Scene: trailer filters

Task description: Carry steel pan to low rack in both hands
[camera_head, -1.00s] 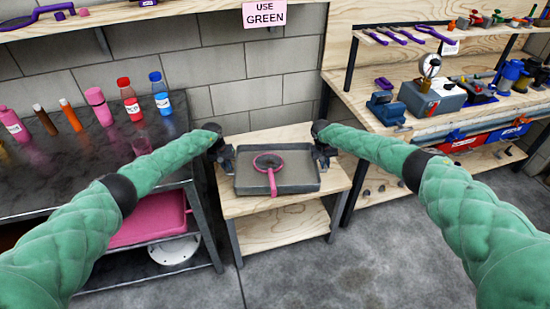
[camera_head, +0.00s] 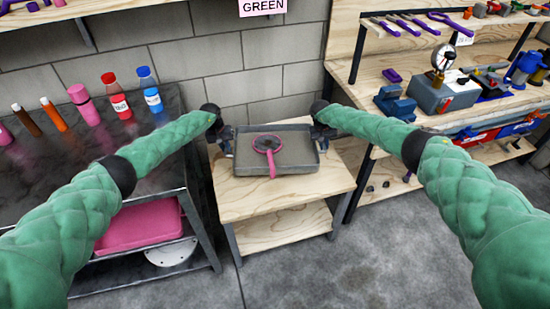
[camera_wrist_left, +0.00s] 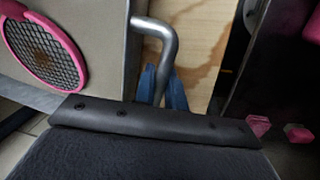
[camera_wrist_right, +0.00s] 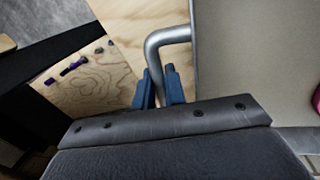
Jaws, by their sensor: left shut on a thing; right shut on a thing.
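The grey steel pan (camera_head: 300,163) is level over the small wooden stand, with a pink-rimmed mesh strainer (camera_head: 268,144) lying in it. My left gripper (camera_head: 226,142) is shut on the pan's left handle; the left wrist view shows its blue fingers around the bent metal handle (camera_wrist_left: 166,40). My right gripper (camera_head: 320,138) is shut on the right handle (camera_wrist_right: 160,40), seen in the right wrist view. The pan appears raised a little above the stand top, though the gap is hard to judge. Which shelf is the low rack I cannot tell.
The wooden stand (camera_head: 245,205) has a lower shelf (camera_head: 285,232). A dark metal bench (camera_head: 60,170) at left bears bottles, with a pink bin (camera_head: 140,227) and a white round thing (camera_head: 172,250) below. A wooden workbench (camera_head: 370,85) stands right. Floor in front is clear.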

